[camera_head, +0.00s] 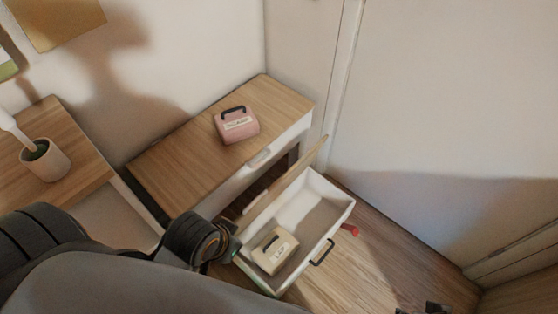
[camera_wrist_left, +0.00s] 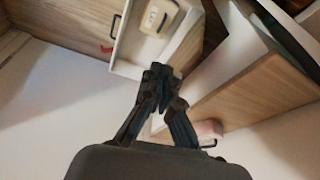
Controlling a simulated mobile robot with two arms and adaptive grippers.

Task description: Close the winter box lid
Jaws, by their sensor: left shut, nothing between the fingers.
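A white open-topped box (camera_head: 335,197) with a black front handle stands low beside the desk. Its wooden lid (camera_head: 284,187) stands up along the box's left long side, seen nearly edge-on. The box (camera_wrist_left: 127,49) and the raised lid (camera_wrist_left: 184,46) also show in the left wrist view. A small cream case (camera_head: 276,251) with a dark handle lies inside the box. My left gripper (camera_wrist_left: 158,76) is shut and empty, close to the lid and box end; contact is unclear. In the head view its fingers are mostly hidden by my arm. Dark pieces at the bottom right may be my right gripper.
A wooden-topped desk (camera_head: 180,170) with a pink case (camera_head: 237,124) stands behind the lid. A red object (camera_head: 349,229) lies beside the box. A potted plant (camera_head: 45,160) stands on another table at left. Bare floor lies right of the box.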

